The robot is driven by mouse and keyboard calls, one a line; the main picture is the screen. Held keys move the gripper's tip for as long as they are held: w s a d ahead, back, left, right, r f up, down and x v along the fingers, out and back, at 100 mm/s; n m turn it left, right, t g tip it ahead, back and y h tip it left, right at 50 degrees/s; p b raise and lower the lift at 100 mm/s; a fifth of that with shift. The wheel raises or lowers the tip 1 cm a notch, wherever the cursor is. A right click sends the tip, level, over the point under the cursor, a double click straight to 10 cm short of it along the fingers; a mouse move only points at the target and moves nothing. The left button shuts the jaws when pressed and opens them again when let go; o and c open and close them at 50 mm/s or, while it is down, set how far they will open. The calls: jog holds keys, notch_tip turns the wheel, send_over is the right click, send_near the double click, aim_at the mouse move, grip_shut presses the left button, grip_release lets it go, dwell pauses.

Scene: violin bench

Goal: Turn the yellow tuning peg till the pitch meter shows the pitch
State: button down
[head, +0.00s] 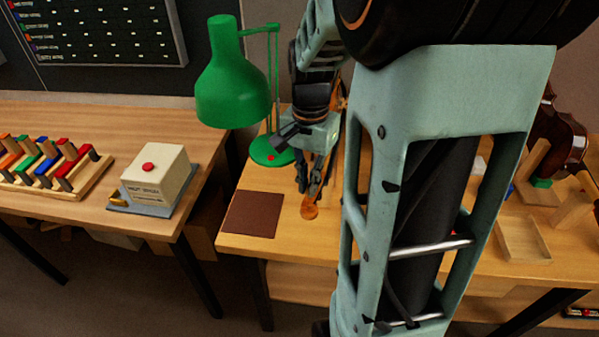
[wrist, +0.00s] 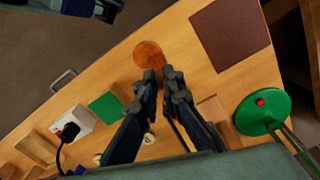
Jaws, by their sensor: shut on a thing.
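My gripper (head: 307,192) points down over the front part of the wooden bench. It is shut on a round, flat orange-brown piece (head: 309,211) at its fingertips. In the wrist view the fingertips (wrist: 160,74) meet the near edge of this orange-brown piece (wrist: 148,54); how far the fingers overlap it is hard to tell. A dark brown violin (head: 562,135) shows in part at the far right of the head view, behind my arm. I cannot make out the yellow tuning peg or a readable pitch meter in either view; my arm hides the middle of the bench.
A green lamp (head: 232,85) stands left of my gripper, its base (wrist: 262,111) close by. A brown mat (head: 252,214) lies at the bench's left corner. A white box (wrist: 72,125) with a black plug and a green block (wrist: 105,106) lie beyond. A cream box (head: 157,177) stands on the left table.

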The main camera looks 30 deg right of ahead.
dwell(0.4)
jog(key=c, duration=2.1)
grip_release()
notch_tip(320, 180, up, 12)
jog(key=shift+r, duration=0.1)
